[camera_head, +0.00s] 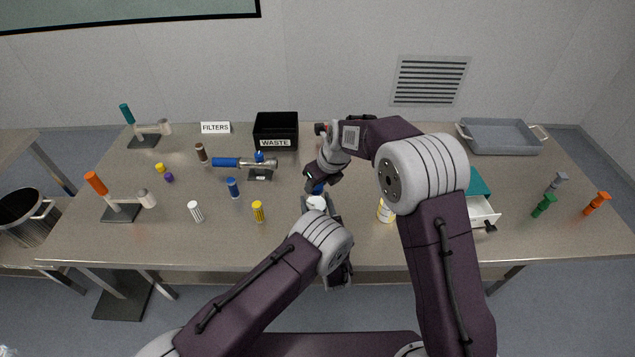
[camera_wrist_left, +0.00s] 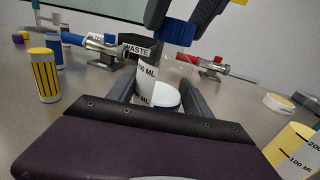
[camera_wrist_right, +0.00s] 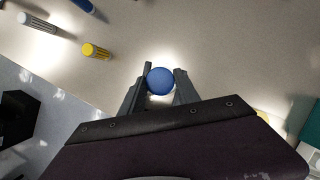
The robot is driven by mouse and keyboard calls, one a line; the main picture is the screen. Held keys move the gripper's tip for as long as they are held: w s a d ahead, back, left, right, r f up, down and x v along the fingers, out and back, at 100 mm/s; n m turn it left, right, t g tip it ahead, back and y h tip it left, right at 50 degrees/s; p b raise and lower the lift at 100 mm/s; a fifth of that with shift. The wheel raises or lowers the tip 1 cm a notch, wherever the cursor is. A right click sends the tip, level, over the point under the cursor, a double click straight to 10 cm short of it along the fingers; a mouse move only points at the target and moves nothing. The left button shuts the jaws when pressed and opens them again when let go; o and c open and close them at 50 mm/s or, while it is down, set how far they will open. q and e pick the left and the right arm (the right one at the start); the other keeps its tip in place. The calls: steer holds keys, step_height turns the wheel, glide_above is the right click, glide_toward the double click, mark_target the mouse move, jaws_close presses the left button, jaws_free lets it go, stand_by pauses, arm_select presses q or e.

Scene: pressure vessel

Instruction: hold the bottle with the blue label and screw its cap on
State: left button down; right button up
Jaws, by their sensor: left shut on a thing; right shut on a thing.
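The bottle (camera_wrist_left: 146,88) with white graduated markings and some blue stands upright between the fingers of my left gripper (camera_wrist_left: 158,98). In the head view the bottle's white part (camera_head: 316,203) shows, while my arms hide much of the rest. My left gripper is shut on the bottle. The blue cap (camera_wrist_left: 178,32) is above the bottle, held by my right gripper (camera_wrist_right: 160,84), which is shut on it. The cap's round blue top (camera_wrist_right: 160,80) shows between the fingers in the right wrist view. Whether cap and bottle neck touch I cannot tell.
A yellow-marked bottle (camera_head: 385,212) stands to the right, beside a teal-topped drawer unit (camera_head: 481,205). Blue (camera_head: 233,188), white (camera_head: 195,211) and yellow (camera_head: 258,211) capped items stand to the left. A black waste bin (camera_head: 276,128) is behind. A grey tray (camera_head: 500,137) is at the back right.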

steer(key=o, duration=1.3)
steer(key=shift+r, duration=2.3)
steer(key=shift+o, duration=0.3)
steer(key=o, duration=0.5)
